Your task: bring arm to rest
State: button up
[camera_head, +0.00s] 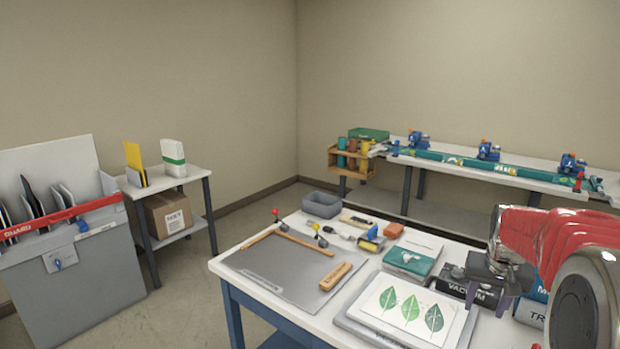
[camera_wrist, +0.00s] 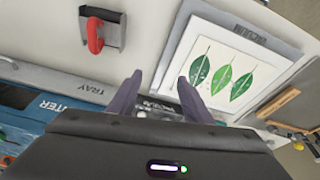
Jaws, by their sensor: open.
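My gripper (camera_head: 500,272) is at the right of the head view, above the worktable (camera_head: 232,264) beside the leaf print.
A tray with a leaf print (camera_head: 410,312), a grey mat (camera_head: 285,268), a teal block (camera_head: 410,261) and a grey bin (camera_head: 322,204) crowd the table.

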jog(key=s+a+r+n+t, duration=0.1)
jog(key=s+a+r+n, duration=0.1)
jog(key=s+a, duration=1)
jog(key=s+a+r+n+t+y, duration=0.1)
jog(key=s+a+r+n, duration=0.1)
jog(key=s+a, duration=1.1)
jog(key=shift+s+r+n+t+y, duration=0.3)
jog(key=shift+s+r+n+t, duration=0.1)
jog(key=shift+n, duration=0.2)
jog(key=shift+c, duration=0.3)
